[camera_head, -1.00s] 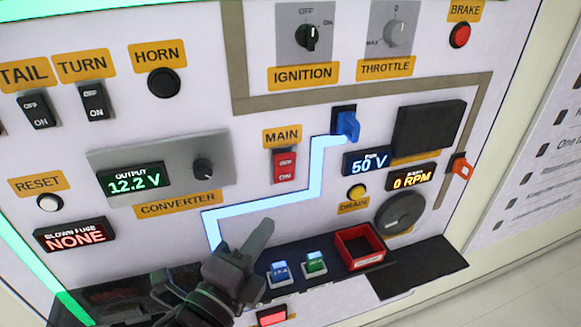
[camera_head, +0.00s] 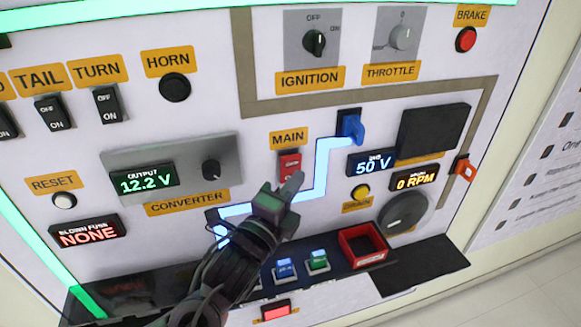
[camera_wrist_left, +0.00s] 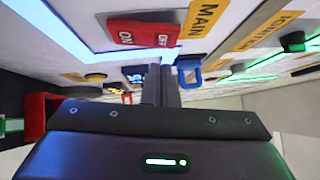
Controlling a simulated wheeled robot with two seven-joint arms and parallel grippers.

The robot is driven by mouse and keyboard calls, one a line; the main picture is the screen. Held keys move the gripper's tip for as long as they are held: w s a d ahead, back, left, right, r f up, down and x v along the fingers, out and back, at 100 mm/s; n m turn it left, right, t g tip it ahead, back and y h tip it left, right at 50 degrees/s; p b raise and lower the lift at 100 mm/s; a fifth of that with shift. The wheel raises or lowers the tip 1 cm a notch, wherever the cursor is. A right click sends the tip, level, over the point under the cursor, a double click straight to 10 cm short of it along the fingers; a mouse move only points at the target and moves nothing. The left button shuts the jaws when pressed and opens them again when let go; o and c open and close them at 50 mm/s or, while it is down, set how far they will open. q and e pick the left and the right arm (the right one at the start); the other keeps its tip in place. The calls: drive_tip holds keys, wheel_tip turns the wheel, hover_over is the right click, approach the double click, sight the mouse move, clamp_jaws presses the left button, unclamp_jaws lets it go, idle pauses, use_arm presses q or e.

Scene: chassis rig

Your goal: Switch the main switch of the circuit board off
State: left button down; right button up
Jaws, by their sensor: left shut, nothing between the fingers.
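The red main switch (camera_head: 289,163) sits under the yellow MAIN label (camera_head: 288,138) on the white panel. My left gripper (camera_head: 294,184) is shut and empty, its fingertips in front of the switch's lower part and hiding its ON half in the head view. I cannot tell whether the tips touch it. In the left wrist view the red switch (camera_wrist_left: 142,31) shows whole, with OFF and ON marks, above and left of the shut fingers (camera_wrist_left: 160,84), with a visible gap. My right gripper is not in view.
A blue connector (camera_head: 351,127) and a lit strip (camera_head: 321,165) lie right of the switch. The converter box (camera_head: 228,150) is on the left. A red tray (camera_head: 362,246) and blue and green blocks (camera_head: 319,261) are below on a dark ledge.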

sight(291, 169)
use_arm(q)
drive_tip(key=shift+w+a+r+p, duration=0.15)
drive_tip(key=shift+w+a, duration=0.1)
drive_tip(key=shift+w, duration=0.25)
drive_tip(key=shift+w+a+p, duration=0.15)
drive_tip(key=shift+w+a, duration=0.05)
drive_tip(key=shift+w, duration=0.25)
drive_tip(key=shift+w+r+n+p, duration=0.25)
drive_tip(key=shift+r+p, duration=0.2)
drive_tip(key=shift+p, duration=0.5)
drive_tip(key=shift+f, duration=0.25)
